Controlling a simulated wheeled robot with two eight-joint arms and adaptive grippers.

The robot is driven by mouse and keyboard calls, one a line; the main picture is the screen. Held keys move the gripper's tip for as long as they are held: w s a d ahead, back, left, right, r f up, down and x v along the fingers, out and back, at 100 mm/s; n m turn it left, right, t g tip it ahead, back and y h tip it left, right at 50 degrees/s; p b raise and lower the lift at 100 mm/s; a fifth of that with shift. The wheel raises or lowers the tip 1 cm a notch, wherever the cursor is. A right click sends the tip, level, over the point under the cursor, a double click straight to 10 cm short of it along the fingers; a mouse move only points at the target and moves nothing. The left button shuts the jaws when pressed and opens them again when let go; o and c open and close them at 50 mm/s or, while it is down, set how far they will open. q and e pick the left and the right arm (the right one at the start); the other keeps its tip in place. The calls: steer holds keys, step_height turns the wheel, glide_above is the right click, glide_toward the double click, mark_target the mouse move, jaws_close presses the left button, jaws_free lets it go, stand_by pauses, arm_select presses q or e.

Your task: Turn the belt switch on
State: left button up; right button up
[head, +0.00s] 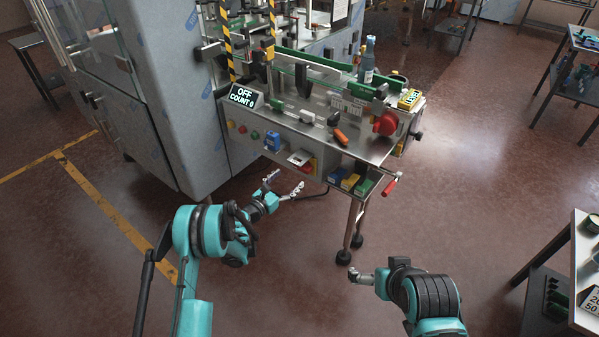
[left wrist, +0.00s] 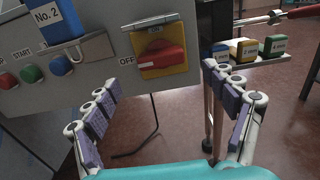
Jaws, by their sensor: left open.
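The belt switch is a red rotary knob (left wrist: 163,60) on a yellow plate, with ON marked above and OFF at its left. Its grip lies roughly level, with one end toward OFF. In the head view, the switch (head: 309,167) is on the machine's front panel. The display (head: 243,96) reads OFF, COUNT 0. My left gripper (head: 285,183) is open and empty, in front of and below the switch; in the left wrist view its fingers (left wrist: 169,66) spread either side of the knob, apart from it. My right gripper (head: 357,274) is low at right; its jaws are unclear.
A metal ledge juts above the switch. START and other push buttons (left wrist: 33,74) and a blue No. 2 block (left wrist: 55,15) are left of it. Small coloured boxes (head: 352,182) sit on a shelf at right, near a red-handled crank (head: 389,187). Floor in front is open.

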mark_target(300, 169)
arm_select(q)
steer(key=b+x, duration=0.2)
steer(key=x, duration=0.5)
steer(key=shift+d, duration=0.1)
steer(key=c, duration=1.1)
